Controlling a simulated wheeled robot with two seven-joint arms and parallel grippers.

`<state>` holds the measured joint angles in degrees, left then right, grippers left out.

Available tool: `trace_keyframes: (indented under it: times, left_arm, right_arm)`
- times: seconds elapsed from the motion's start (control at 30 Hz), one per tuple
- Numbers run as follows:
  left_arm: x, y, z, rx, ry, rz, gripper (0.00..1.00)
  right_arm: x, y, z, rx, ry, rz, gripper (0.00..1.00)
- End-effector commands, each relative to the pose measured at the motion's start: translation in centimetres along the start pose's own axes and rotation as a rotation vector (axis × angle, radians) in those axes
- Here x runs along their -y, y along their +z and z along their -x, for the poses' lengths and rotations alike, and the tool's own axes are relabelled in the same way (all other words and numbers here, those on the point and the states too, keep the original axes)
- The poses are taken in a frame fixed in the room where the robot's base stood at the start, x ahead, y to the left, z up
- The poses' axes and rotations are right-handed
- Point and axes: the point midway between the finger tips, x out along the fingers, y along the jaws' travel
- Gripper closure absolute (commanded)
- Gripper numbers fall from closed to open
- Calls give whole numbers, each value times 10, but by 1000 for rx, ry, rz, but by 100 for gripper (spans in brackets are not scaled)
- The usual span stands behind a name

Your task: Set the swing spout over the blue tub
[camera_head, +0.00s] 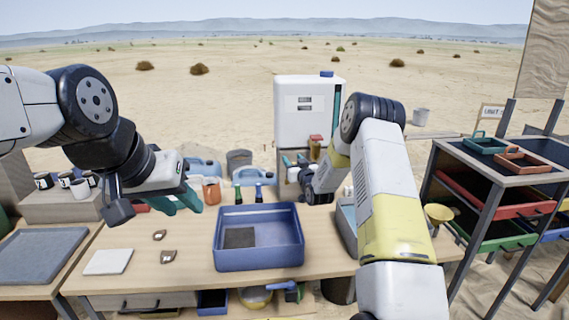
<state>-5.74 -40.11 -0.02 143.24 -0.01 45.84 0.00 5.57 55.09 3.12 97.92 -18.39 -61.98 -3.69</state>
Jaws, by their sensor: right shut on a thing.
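The blue tub (258,258) sits on the wooden table in the middle, open at the top, with a dark square patch on its floor. A white tank (309,108) stands behind the table. My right gripper (289,160) is in front of the tank's lower part, behind the tub and to its right. It is shut on a small part there, which looks like the swing spout; the gripper and wrist mostly hide it. The spout's outlet cannot be made out. My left gripper (182,203) is open and empty above the table, left of the tub.
A white tile (108,262) and small brown pieces (166,257) lie left of the tub. Dark bottles (238,194) and an orange mug (211,191) stand behind it. Cups (80,188) stand at left. A rack with a red tray (490,195) is at right. My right forearm covers the table's right side.

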Motion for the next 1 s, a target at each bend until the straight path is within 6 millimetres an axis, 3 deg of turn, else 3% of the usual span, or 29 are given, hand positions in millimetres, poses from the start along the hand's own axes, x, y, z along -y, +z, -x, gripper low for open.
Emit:
trace_keyframes:
  times: [0.47,0.8,1.0]
  left_arm:
    - [0,0,0,0,0,0,64]
    - [0,0,0,0,0,0,64]
    - [0,0,0,0,0,0,64]
  right_arm:
    - [4,4,5,9,-6,-4,59]
    - [1,3,58,8,-2,-3,59]
    - [0,3,77,7,-2,-2,59]
